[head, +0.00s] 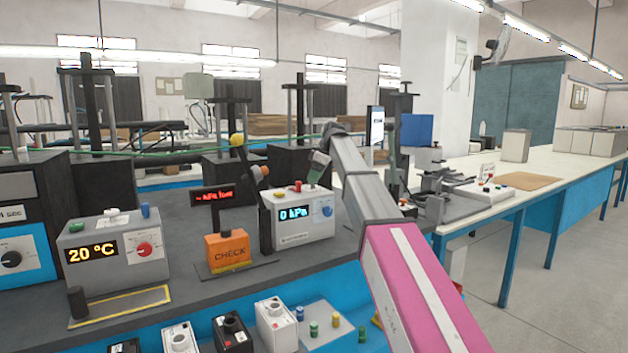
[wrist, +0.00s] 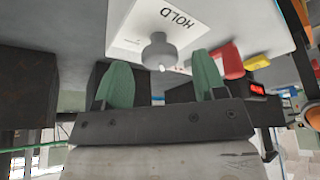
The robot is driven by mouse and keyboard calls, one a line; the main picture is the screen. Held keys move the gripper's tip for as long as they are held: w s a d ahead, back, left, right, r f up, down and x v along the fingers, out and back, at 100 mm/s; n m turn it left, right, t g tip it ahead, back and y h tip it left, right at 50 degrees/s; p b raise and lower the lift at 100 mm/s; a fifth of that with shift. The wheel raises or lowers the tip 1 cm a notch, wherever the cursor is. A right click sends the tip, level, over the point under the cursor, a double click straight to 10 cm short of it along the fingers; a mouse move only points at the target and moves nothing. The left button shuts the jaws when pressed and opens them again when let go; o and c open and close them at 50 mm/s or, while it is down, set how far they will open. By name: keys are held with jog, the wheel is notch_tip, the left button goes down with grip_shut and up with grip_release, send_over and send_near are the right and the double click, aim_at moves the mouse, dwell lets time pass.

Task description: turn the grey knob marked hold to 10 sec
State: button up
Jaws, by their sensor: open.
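The grey knob (wrist: 160,50) sits on a white panel (wrist: 215,22) lettered HOLD in the wrist view, with a small white mark on its near edge. The scale marks are too small to read. My gripper (wrist: 160,63) has its two green fingers apart, with the knob showing between and just beyond their tips; I see no contact. In the head view my gripper (head: 319,161) is above the top of the white box (head: 305,232), whose display reads 0 kPa. The knob cannot be made out there.
Red (wrist: 233,60) and yellow (wrist: 257,62) buttons stand beside the knob. An orange CHECK box (head: 228,250) and a small red display (head: 212,194) are left of the white box. A grey 20 °C box (head: 115,250) is farther left. A blue knob (head: 327,211) is on the white box's front.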

jog(key=shift+a+f, duration=0.25)
jog(key=shift+f, duration=0.4)
jog(key=c, duration=0.9)
